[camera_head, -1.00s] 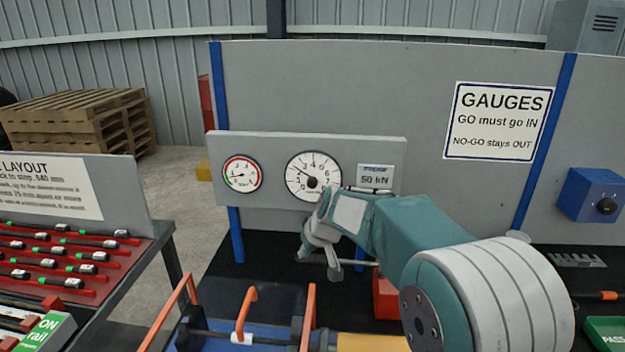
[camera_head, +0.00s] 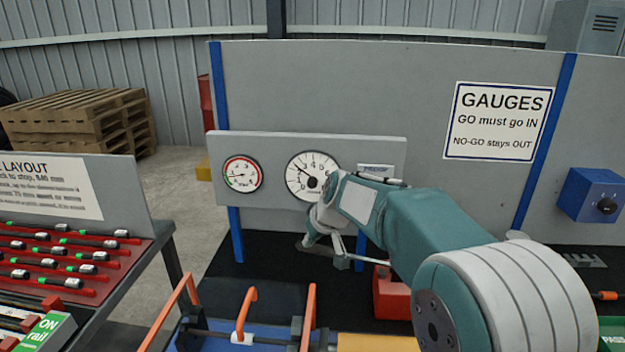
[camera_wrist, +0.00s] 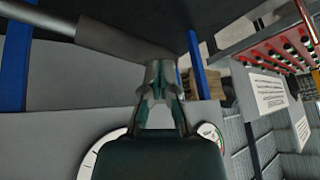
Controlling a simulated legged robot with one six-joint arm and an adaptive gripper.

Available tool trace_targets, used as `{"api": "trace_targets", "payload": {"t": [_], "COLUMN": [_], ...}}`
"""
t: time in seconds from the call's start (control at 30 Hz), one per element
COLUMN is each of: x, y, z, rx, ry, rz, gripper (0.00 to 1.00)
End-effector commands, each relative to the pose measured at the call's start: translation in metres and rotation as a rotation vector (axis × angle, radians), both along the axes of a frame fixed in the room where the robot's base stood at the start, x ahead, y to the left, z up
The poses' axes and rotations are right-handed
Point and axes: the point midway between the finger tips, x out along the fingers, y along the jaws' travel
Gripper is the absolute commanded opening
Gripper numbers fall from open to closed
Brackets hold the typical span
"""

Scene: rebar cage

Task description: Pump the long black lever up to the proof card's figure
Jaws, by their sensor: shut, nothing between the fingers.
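The long black lever (camera_head: 368,261) slopes up to the left from the red pump body (camera_head: 392,296). Its thick dark grip (camera_wrist: 122,40) fills the upper left of the wrist view. My gripper (camera_head: 322,248) is shut and empty at the lever's grip end. In the wrist view my fingertips (camera_wrist: 161,72) overlap the grip's end; I cannot tell if they touch. The large white dial (camera_head: 312,175) has its needle toward the upper left, near the low figures. The proof card (camera_head: 375,170) is mostly hidden behind my arm, and its figure does not show.
A small red-and-green-edged dial (camera_head: 242,173) sits left of the large one on the grey panel (camera_head: 262,143). Orange handles (camera_head: 245,312) rise from the blue fixture in front. A red tool board (camera_head: 70,258) stands left. Black bench top is clear left of the lever.

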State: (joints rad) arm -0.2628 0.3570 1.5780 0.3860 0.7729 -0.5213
Motion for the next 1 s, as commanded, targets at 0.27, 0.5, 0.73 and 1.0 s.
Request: {"api": "trace_targets", "payload": {"t": [0.27,0.5,0.73,1.0], "x": [0.000,0.000,0.000,-0.001], "y": [-0.010,-0.016,-0.018,-0.018], "z": [0.033,0.060,0.067,0.067], "rx": [0.001,-0.001,-0.002,-0.001], "ry": [-0.003,-0.003,0.000,0.000], "rz": [-0.002,0.000,-0.001,0.000], "gripper": [0.00,0.00,0.00,0.09]}}
